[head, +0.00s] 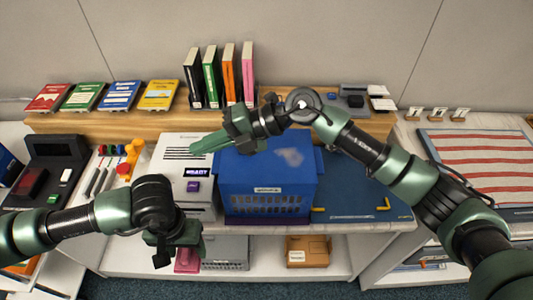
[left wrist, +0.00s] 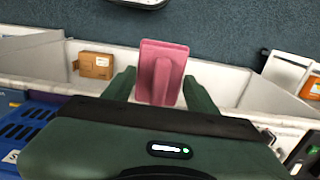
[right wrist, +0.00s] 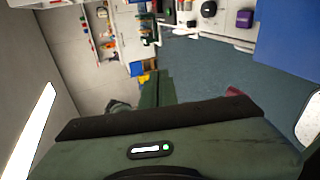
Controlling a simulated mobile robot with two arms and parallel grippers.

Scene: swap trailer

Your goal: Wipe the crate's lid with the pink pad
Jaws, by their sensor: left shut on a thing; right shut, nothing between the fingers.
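The blue crate (head: 268,187) stands on the counter in the middle of the head view. Its blue lid (head: 250,165) has a pale greyish smudge (head: 290,157) on its right part. My left gripper (head: 180,253) is shut on the pink pad (left wrist: 162,72), in front of the counter's edge and lower left of the crate. The pad (head: 187,261) also shows below the gripper in the head view. My right gripper (head: 200,146) is shut and empty, above the white printer-like box and the lid's back left. Its forearm crosses over the lid's back edge.
The white box (head: 186,160) stands directly left of the crate. Behind are a wooden shelf (head: 100,123) and upright binders (head: 220,75). A dark blue mat (head: 360,197) lies right of the crate. A cardboard box (head: 308,251) sits on the lower shelf.

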